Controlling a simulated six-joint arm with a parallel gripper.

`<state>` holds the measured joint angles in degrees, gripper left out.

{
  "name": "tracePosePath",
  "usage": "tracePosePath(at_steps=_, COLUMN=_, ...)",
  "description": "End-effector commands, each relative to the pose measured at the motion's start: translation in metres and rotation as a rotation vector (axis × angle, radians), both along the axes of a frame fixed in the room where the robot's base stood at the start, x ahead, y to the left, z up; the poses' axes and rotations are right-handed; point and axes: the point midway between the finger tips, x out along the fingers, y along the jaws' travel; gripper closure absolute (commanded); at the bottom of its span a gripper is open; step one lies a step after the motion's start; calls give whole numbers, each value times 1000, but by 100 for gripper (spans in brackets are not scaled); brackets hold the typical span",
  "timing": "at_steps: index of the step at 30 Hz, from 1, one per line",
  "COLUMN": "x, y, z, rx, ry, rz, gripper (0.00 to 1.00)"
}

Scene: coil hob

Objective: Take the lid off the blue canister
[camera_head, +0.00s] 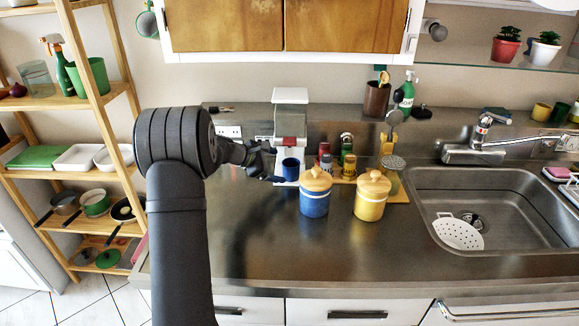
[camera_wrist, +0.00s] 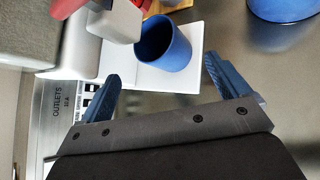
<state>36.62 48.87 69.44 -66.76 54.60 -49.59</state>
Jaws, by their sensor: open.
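The blue canister (camera_head: 314,203) stands upright on the steel worktop, with its wooden-coloured, knobbed lid (camera_head: 315,179) seated on top. In the wrist view a blue rounded body (camera_wrist: 283,8), likely this canister, is cut off at the top right corner; its lid is not visible there. My gripper (camera_head: 268,164) is left of the canister and apart from it, beside the white coffee machine. In the wrist view my gripper (camera_wrist: 162,70) is open, its two blue fingers wide apart with nothing between them.
A blue cup (camera_head: 290,168) stands on the coffee machine's (camera_head: 291,115) base, close to my gripper. A yellow canister (camera_head: 371,197) stands right of the blue one. Spice jars (camera_head: 348,163) are behind. The worktop in front is clear; the sink (camera_head: 490,215) is at right.

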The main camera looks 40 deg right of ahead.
Motion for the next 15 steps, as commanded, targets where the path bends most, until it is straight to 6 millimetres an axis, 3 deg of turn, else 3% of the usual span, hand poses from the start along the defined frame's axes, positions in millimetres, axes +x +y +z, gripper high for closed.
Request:
tracePosePath(at_steps=9, x=76, y=53, z=130, rx=-123, ry=-433, rz=121, gripper=7)
tracePosePath(at_steps=12, x=84, y=63, z=172, rx=-137, ry=-606, rz=90, gripper=7)
tracePosePath(at_steps=15, x=62, y=47, z=198, rx=-132, ry=-782, rz=-90, gripper=7)
